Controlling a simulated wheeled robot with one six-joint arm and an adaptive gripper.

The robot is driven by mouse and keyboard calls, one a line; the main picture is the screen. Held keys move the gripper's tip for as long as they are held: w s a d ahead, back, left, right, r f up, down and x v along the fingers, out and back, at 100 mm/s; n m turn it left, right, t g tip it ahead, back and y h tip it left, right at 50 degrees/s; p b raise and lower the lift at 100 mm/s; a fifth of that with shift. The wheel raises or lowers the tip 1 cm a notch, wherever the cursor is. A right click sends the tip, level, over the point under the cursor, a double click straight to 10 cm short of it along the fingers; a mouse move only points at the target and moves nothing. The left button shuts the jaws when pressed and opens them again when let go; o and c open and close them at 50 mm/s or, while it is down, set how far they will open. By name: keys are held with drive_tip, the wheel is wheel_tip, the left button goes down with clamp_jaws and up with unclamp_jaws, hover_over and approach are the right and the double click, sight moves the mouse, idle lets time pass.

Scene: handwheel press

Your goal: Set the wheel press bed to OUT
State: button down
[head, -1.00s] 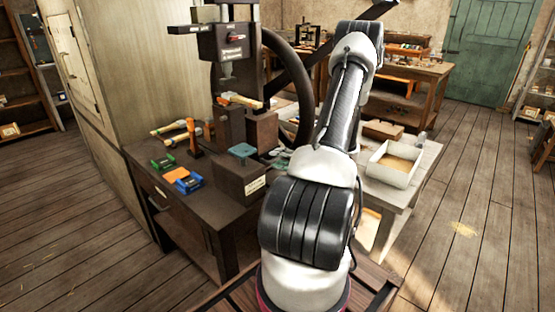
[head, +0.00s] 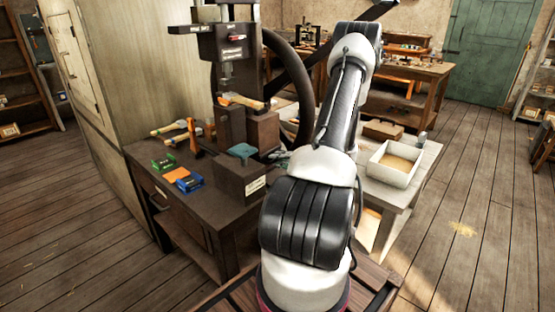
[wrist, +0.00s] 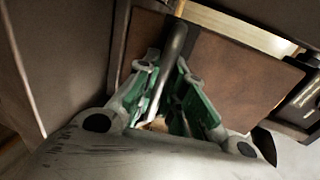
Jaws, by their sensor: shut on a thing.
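The wheel press (head: 230,50) stands on the dark bench, with a large dark handwheel (head: 303,95) at its right side. A red part and a small label show on its head. Below the ram is the bed area (head: 230,125), with a wooden-handled tool lying across it; its bed marking is too small to read. My gripper is mostly hidden in the head view, low by the right side of the press. In the wrist view my gripper (wrist: 166,110), with green fingers, is shut on a dark rod-like handle (wrist: 174,48) in front of a brown face.
A dark block with a teal top (head: 240,178) stands at the bench front. Blue and green bins (head: 189,182) and hand tools lie at left. A white tray (head: 394,164) is on the pale table at right. Open floor lies further right.

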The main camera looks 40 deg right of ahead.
drive_tip(key=f+v, duration=0.2)
drive_tip(key=v, duration=1.1)
drive_tip(key=s+f+v, duration=0.1)
drive_tip(key=f+v, duration=0.2)
drive_tip(key=v, duration=1.1)
drive_tip(key=shift+s+d+f, duration=0.2)
drive_tip(key=shift+f, duration=0.1)
drive_tip(key=c, duration=1.5)
unclamp_jaws()
drive_tip(key=shift+s, duration=0.15)
drive_tip(key=shift+d, duration=0.1)
drive_tip(key=v, duration=1.2)
